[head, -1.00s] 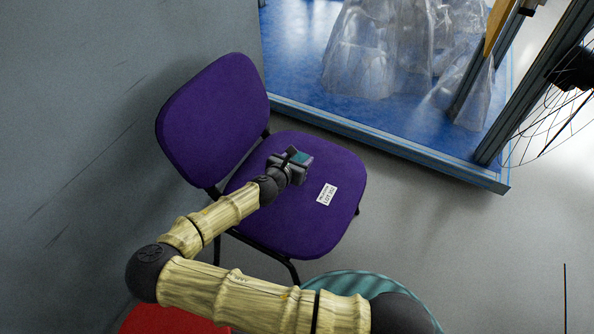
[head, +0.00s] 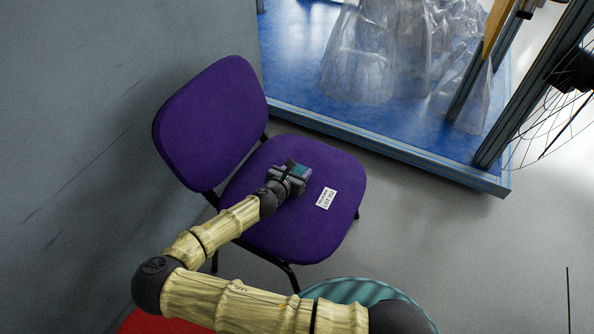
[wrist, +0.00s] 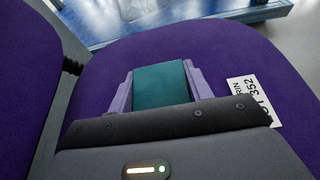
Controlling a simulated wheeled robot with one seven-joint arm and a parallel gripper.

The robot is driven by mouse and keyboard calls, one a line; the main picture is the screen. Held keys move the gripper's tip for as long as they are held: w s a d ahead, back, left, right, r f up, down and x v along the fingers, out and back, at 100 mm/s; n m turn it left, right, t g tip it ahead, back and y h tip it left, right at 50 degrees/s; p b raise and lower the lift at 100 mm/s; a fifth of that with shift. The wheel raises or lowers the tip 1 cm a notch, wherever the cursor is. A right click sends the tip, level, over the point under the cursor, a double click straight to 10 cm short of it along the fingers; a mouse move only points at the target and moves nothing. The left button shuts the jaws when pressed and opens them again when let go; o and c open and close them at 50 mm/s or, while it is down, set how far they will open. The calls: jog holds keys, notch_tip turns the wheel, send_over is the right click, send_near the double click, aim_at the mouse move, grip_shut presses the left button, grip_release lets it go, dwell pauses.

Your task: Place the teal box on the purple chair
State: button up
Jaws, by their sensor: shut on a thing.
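The purple chair (head: 262,222) stands against the grey wall, its backrest (head: 212,120) at the left and its seat below my gripper. My gripper (head: 297,171) is over the middle of the seat, shut on the teal box (head: 301,170). In the wrist view the teal box (wrist: 161,85) sits between the two light purple-grey fingers (wrist: 160,86). The box's underside is hidden, so I cannot tell whether it touches the seat. A white label (head: 326,198) lies on the seat to the right of my gripper.
A blue platform (head: 390,135) with translucent plastic-draped shapes (head: 360,60) is behind the chair. A wheel with thin spokes (head: 570,85) is at the upper right. A teal round thing (head: 350,288) and a red surface (head: 160,322) are at the bottom. Grey floor is clear at right.

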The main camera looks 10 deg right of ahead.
jog(key=o, duration=1.1)
jog(key=shift+s+a+r, duration=0.25)
jog(key=shift+s+r, duration=0.05)
jog(key=p+v, duration=0.3)
jog(key=v, duration=0.8)
jog(key=shift+s+f+p, duration=0.1)
jog(key=shift+p, duration=0.25)
